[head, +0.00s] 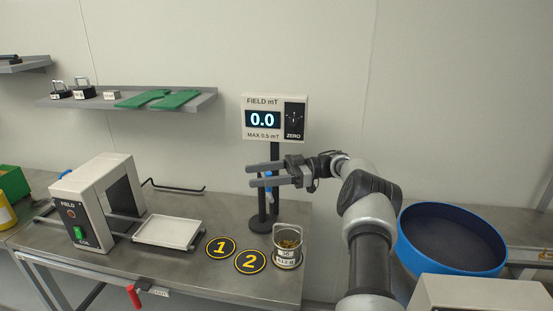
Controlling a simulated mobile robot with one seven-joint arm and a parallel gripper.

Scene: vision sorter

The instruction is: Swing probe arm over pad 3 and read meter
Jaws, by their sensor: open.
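The field meter (262,119) stands on a post at the back of the bench and its display reads 0.0. Its label reads MAX 0.5 mT, with a ZERO knob at right. My gripper (249,176) is open just below the meter, fingers pointing left. A dark stand with a blue part (268,186) shows behind and below the fingers; I cannot tell whether they touch it. A thin dark bent rod (180,188) reaches right from the coil box; which part is the probe arm is unclear. Pad 1 (220,246) and pad 2 (250,261) lie on the bench. No pad marked 3 is visible.
A white tray (168,231) sits beside the grey field coil box (99,201). A large blue round bowl (453,239) is at right.

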